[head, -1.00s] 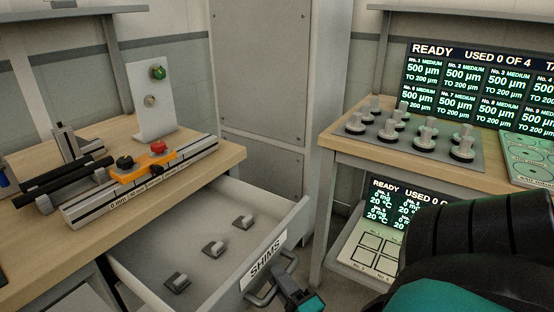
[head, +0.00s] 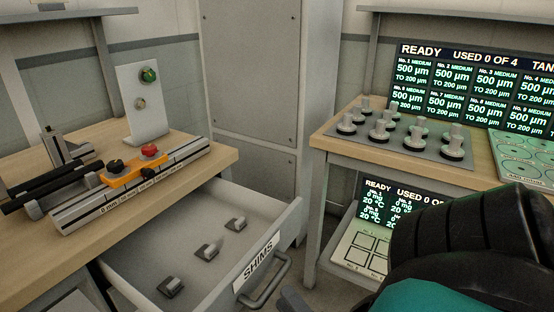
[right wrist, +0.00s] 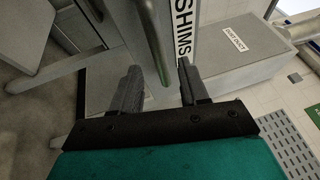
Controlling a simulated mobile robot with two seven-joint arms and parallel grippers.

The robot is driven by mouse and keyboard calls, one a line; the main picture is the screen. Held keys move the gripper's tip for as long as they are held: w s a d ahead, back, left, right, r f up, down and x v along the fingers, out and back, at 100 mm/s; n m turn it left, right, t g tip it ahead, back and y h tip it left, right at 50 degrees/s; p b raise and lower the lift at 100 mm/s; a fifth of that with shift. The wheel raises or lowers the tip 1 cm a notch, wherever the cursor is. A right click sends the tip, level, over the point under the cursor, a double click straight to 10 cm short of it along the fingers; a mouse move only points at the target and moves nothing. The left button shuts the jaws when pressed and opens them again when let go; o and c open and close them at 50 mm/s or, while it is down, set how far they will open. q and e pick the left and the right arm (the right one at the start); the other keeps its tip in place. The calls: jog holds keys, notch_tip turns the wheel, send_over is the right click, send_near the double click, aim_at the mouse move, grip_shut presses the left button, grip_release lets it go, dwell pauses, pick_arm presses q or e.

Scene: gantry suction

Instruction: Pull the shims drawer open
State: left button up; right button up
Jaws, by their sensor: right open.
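The shims drawer (head: 215,180) stands pulled out from under the left bench in the head view, its inside visible. Its front carries a SHIMS label (head: 258,261) and a grey bar handle (head: 268,285). Three small shim blocks lie inside, one of them in the middle (head: 207,251). In the right wrist view, my right gripper (right wrist: 158,76) is open, and the handle (right wrist: 151,35) shows between its fingers; contact cannot be told. In the head view the gripper is mostly below the bottom edge, and my right arm fills the lower right. My left gripper is not in view.
The left bench (head: 30,235) bears a rail fixture with an orange carriage (head: 130,172). The right bench (head: 335,140) holds a grey tray of several knobbed pieces and display panels. A grey cabinet (head: 252,75) stands behind. A grey box (right wrist: 225,58) is beside the drawer front in the wrist view.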

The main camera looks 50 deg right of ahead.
jog(key=v, duration=0.7)
jog(key=shift+a, duration=0.1)
jog(key=shift+s, duration=0.1)
